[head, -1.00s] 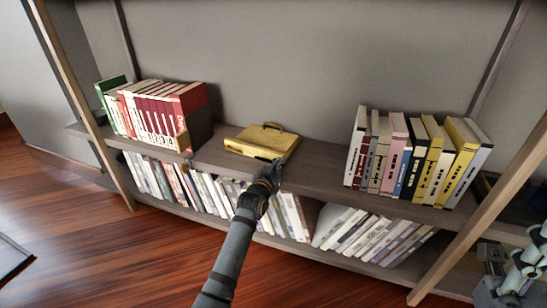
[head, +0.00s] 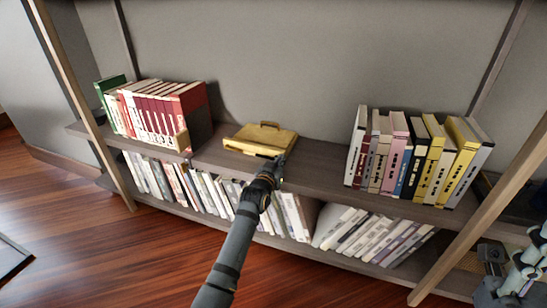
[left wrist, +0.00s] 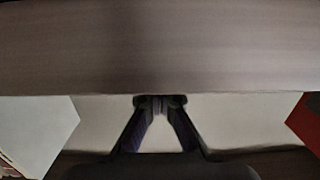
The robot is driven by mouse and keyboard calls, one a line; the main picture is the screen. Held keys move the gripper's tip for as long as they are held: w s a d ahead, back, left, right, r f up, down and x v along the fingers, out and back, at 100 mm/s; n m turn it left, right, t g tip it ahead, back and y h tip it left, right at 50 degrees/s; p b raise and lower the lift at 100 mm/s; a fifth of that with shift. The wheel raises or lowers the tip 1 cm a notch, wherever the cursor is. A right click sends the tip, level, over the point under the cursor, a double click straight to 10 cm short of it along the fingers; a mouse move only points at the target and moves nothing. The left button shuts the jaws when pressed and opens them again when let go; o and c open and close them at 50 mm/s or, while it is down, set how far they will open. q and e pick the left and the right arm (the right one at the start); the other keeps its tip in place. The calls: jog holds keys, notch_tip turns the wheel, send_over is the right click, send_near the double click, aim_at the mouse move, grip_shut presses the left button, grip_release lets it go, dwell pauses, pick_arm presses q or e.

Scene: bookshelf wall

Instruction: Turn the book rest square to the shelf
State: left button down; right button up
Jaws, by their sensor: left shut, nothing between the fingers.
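The yellow book rest (head: 257,139) lies flat on the upper shelf between two rows of books, with a raised loop along its back edge. Its front edge runs nearly along the shelf's front edge; I cannot tell if it is exactly square. My left gripper (head: 279,160) is shut and empty at the rest's front right corner, partly covering it. I cannot tell whether they touch. In the left wrist view the left gripper's fingers (left wrist: 160,101) meet in front of the shelf board. Parts of my right arm show at the lower right edge; its jaws are not clear.
The upper shelf (head: 315,165) has bare room on both sides of the rest. Red and white books (head: 155,115) stand on the left, and mixed books (head: 415,160) on the right. More books (head: 375,238) fill the lower shelf. A slanting wooden post (head: 480,215) stands at the right.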

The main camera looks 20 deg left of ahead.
pick_arm(q)
jog(key=shift+w, duration=0.15)
jog(key=shift+s+r+p, duration=0.2)
jog(key=shift+s+p, duration=0.5)
jog(key=shift+p, duration=0.3)
jog(key=s+p, duration=0.2)
jog(key=shift+s+a+f, duration=0.1)
jog(key=shift+s, duration=0.2)
jog(key=shift+f, duration=0.1)
jog(key=shift+s, duration=0.1)
